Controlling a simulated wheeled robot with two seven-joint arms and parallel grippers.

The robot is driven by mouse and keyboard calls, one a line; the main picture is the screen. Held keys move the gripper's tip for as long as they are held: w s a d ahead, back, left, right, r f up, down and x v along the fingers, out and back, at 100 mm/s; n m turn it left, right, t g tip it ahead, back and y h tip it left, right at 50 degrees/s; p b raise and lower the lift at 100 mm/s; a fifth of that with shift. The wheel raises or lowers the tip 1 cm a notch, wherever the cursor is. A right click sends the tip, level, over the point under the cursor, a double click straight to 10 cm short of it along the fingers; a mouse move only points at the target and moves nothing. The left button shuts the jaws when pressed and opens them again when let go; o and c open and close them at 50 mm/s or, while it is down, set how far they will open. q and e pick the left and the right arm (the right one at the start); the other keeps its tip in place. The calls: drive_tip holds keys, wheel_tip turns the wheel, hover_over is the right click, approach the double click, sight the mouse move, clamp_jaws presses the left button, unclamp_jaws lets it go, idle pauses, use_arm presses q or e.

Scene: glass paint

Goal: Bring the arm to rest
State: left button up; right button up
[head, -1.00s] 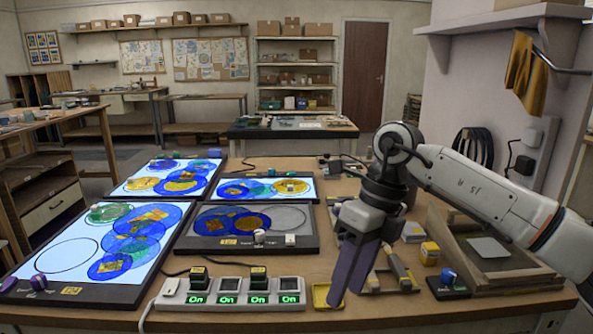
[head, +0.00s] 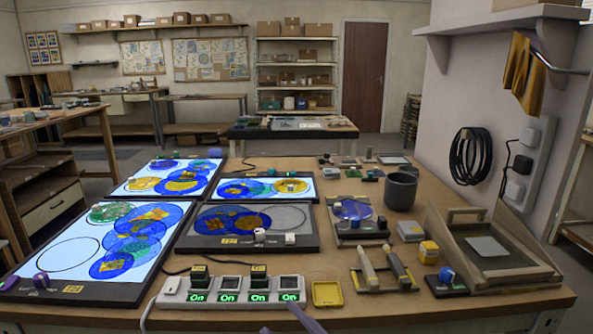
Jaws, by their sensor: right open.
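My right gripper (head: 290,316) shows only as purple-grey finger parts at the bottom edge, just in front of the power strip. It is open, with nothing seen between its fingers. Most of it and its arm lie out of the picture. My left gripper is not in view.
The power strip (head: 229,292) has several green "On" displays. A yellow tray (head: 327,294) lies close by. Light panels with coloured discs fill the table's left side. A dark cup (head: 401,190), a wooden-framed tray (head: 463,275) and small tools stand at right.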

drive_tip(key=s+d+f+m+h, duration=0.3)
drive_tip(key=d+f+m+h, duration=0.45)
drive_tip(key=f, duration=0.45)
drive_tip(key=s+d+f+m+g+h, duration=0.2)
drive_tip(key=s+d+f, duration=0.3)
drive_tip(key=s+f, duration=0.4)
drive_tip(key=s+d+f+m+g+h, duration=0.3)
drive_tip(key=s+d+f+m+g, duration=0.1)
drive_tip(key=s+f, duration=0.5)
drive_tip(key=shift+s+d+m+g, duration=0.15)
drive_tip(key=shift+d+m+g, duration=0.25)
drive_tip(key=shift+d+m, duration=0.3)
